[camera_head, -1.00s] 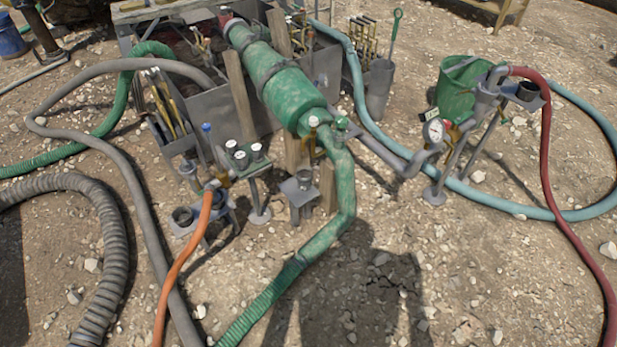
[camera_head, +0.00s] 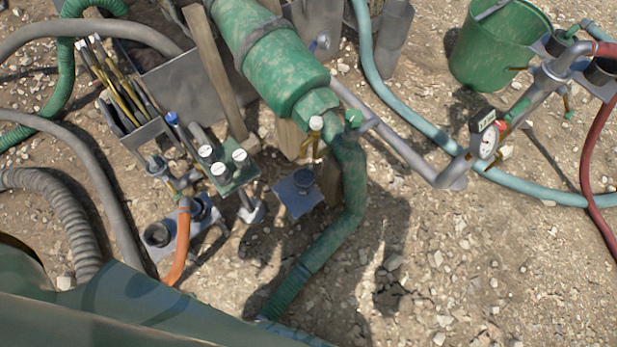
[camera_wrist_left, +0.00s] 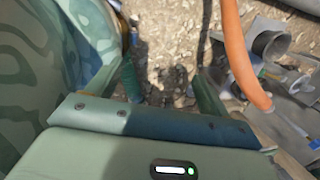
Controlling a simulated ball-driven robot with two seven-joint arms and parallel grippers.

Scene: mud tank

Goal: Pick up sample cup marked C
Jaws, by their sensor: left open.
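Several small cups with white tops stand on a small green stand. One white top (camera_head: 206,151) is at the back left, one (camera_head: 239,156) at the right and one (camera_head: 218,169) at the front. Any marks on them are too small to read, so I cannot tell which is C. My left gripper (camera_wrist_left: 166,88) shows in the left wrist view, open, with nothing but stony ground seen between its fingers. In the head view only my arm shows at the bottom left, apart from the cups. My right gripper is not in view.
An orange hose (camera_head: 181,245) rises beside the stand, and it also shows in the left wrist view (camera_wrist_left: 238,50). A green pump pipe (camera_head: 285,75) lies behind and right of the cups. Open stony ground lies at the lower right.

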